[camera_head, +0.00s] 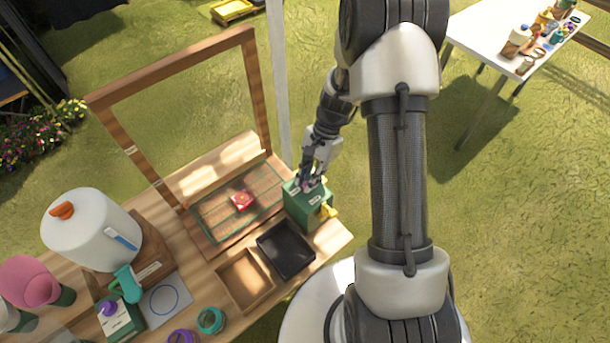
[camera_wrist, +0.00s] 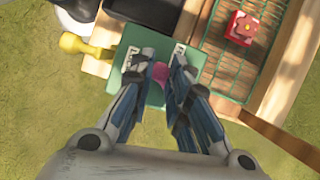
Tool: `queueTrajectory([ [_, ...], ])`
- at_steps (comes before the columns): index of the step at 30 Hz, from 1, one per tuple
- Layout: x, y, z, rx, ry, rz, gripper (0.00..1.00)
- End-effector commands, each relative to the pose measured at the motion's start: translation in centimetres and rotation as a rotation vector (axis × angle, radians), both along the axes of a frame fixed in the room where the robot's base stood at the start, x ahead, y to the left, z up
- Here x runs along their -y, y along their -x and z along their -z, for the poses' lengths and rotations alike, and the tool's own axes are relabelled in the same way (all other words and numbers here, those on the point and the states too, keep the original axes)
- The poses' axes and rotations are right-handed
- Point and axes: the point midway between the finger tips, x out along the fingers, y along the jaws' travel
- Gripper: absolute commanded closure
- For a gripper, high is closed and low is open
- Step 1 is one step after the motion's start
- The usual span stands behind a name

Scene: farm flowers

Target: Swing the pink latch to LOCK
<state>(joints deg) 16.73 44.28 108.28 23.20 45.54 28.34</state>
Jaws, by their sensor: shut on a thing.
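The pink latch (camera_wrist: 159,72) sits on top of a green box (camera_wrist: 126,66). My gripper (camera_wrist: 160,68) is shut on the latch from above, with one finger on each side of it. White labels lie on the box top on both sides of the fingers; their words are too small to read. In the head view the green box (camera_head: 306,210) stands at the right end of the wooden bench, and my gripper (camera_head: 308,182) is over its top. The fingers hide most of the latch, so which label it points to cannot be told.
A yellow knob (camera_head: 328,212) sticks out from the box side. A black tray (camera_head: 285,248) and a wooden tray (camera_head: 243,280) lie in front.

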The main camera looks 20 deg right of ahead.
Motion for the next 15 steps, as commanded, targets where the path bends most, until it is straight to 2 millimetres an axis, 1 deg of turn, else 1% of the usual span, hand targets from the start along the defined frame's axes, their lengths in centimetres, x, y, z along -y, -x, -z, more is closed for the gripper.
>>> queueTrajectory([
  [6, 0.41, 0.06, -0.01, -0.001, -0.001, -0.092, 1.00],
  [15, 0.62, 0.10, 0.00, 0.000, -0.001, -0.139, 1.00],
])
